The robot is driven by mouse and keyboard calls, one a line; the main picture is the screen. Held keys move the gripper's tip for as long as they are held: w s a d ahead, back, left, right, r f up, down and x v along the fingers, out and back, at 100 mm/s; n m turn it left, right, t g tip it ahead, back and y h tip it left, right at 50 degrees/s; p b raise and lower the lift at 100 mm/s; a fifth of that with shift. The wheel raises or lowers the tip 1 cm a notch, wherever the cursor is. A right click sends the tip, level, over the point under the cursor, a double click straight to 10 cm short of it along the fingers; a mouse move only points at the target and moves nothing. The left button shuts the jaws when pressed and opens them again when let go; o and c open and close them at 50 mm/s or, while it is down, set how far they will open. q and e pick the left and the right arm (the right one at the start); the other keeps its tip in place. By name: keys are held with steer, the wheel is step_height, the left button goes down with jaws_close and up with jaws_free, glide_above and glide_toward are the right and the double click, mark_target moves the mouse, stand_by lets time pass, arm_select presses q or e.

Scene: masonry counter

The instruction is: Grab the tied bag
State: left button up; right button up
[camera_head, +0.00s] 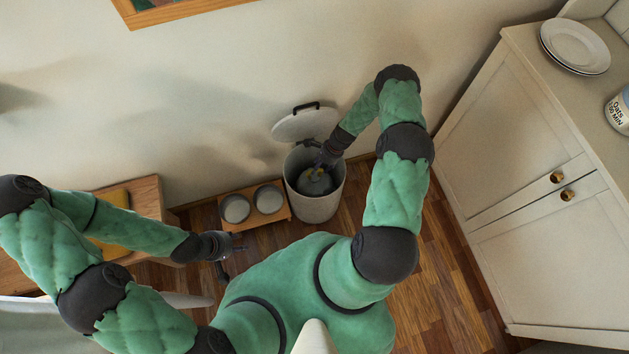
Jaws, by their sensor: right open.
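A dark grey tied bag (315,186) sits inside a round white bin (320,208) that stands on the floor by the wall. The bin's lid (305,124) is tipped up at the back. My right gripper (321,169) reaches down into the bin's mouth, just over the top of the bag, and is open. I cannot tell whether its fingers touch the bag. Yellow shows near the fingertips at the bag's top. My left gripper (232,257) is apart from the bin, to its lower left above the floor, with its fingers spread and empty.
A low wooden stand with two round containers (236,208) is close to the bin's left. A wooden bench (150,189) is at the left. A white cabinet (510,150) with plates (575,46) on top fills the right. Wooden floor is clear between bin and cabinet.

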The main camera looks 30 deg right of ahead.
steer(key=b+x, duration=0.2)
steer(key=x, duration=0.2)
steer(key=shift+w, duration=0.15)
jaws_close()
steer(key=shift+r, duration=0.1)
